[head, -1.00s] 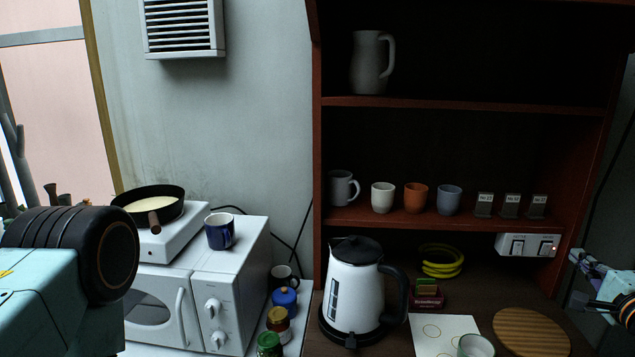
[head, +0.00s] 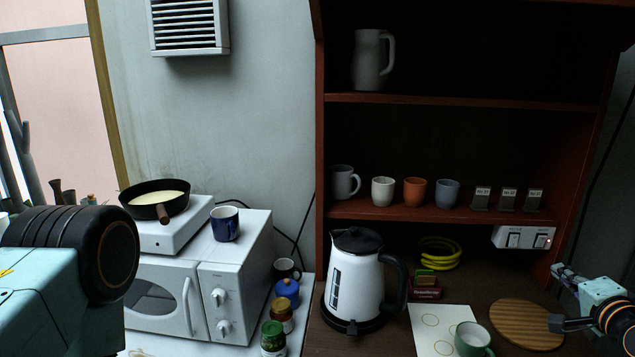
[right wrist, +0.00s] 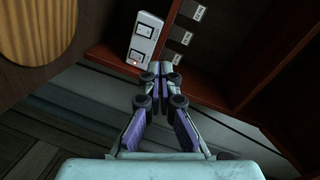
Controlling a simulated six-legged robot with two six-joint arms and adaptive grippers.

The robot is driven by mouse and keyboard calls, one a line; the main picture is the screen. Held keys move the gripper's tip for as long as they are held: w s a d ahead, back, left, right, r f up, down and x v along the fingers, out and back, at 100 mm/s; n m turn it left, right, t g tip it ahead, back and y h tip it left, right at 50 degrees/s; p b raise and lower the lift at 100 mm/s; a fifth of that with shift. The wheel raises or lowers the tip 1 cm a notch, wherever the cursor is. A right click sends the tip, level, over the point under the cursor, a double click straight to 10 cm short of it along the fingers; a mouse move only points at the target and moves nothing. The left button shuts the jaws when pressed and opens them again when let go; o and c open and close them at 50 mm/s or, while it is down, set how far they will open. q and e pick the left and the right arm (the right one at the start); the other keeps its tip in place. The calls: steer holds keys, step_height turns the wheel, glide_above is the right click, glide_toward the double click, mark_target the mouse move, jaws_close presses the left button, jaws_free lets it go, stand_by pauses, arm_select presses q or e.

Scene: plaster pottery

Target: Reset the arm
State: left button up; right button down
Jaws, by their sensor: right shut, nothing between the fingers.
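My right gripper (head: 560,271) is at the right edge of the cabinet in the head view, below and to the right of a white switch box (head: 524,238). In the right wrist view my right gripper's fingers (right wrist: 161,72) are closed together with nothing between them. The switch box (right wrist: 143,40) shows just beyond the fingertips, to their left. I cannot tell the exact gap to it. At the left of the head view only a thick part of my left arm shows; its gripper is out of view.
A white kettle (head: 353,285), a green cup (head: 472,341), a white sheet (head: 432,322) and a round wooden board (head: 527,325) stand on the cabinet's worktop. Cups line the middle shelf (head: 400,209). A microwave (head: 235,270) carries a pan (head: 146,211) and blue mug (head: 225,224).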

steer(key=s+a+f+n+g+y+b, duration=0.1)
steer(key=s+a+f+n+g+b, duration=0.35)
steer(key=f, duration=0.45)
steer(key=s+a+f+n+g+y+b, duration=0.1)
steer(key=s+a+f+n+b, duration=0.15)
steer(key=s+a+f, duration=0.45)
steer(key=s+a+f+n+g+y+b, duration=0.1)
steer(key=s+a+f+n+g+b, duration=0.2)
steer(key=a+f, duration=0.7)
steer(key=s+a+f+n+g+b, duration=0.2)
steer(key=s+f+b, duration=0.5)
steer(key=s+f, duration=0.6)
steer(key=s+a+f+n+g+h+b, duration=0.1)
steer(key=s+f+g+b, duration=0.4)
steer(key=s+f, duration=0.8)
steer(key=a+n+b, duration=0.1)
steer(key=n+b, duration=0.1)
steer(key=shift+a+b, duration=0.2)
steer(key=shift+b, duration=0.15)
steer(key=shift+g, duration=0.25)
steer(key=shift+s, duration=0.1)
